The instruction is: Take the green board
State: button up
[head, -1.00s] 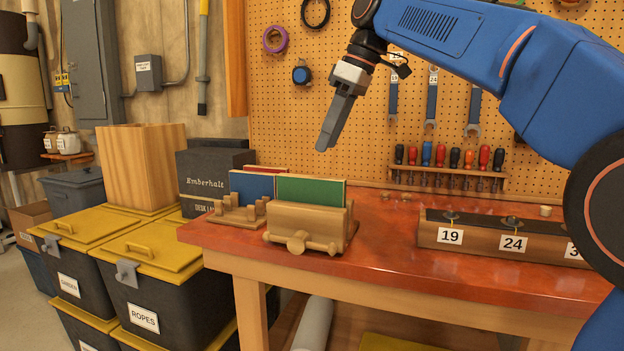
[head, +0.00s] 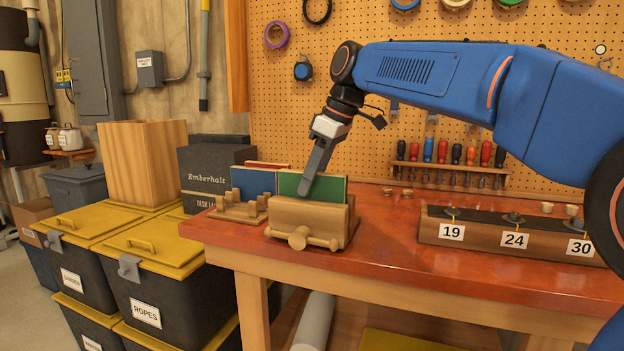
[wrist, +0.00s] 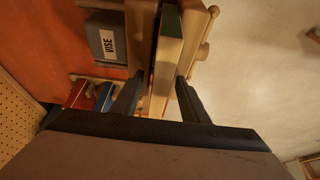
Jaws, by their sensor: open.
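The green board (head: 333,188) stands upright in the wooden vise (head: 312,220) on the workbench; its lower part is hidden by the front jaw. My gripper (head: 304,192) points down at the board's left half in the head view. In the wrist view my gripper (wrist: 159,77) is open, with one finger on each side of the green board (wrist: 169,22), whose edge shows pale between them. I cannot tell whether either finger touches it.
A blue board (head: 252,181) and a red board (head: 268,164) stand in a slotted wooden rack (head: 238,211) left of the vise. A numbered wooden block (head: 480,238) sits to the right. The bench (head: 385,225) between is mostly clear.

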grip_shut()
jog(key=shift+r, duration=0.2)
jog(key=shift+r, duration=5.35)
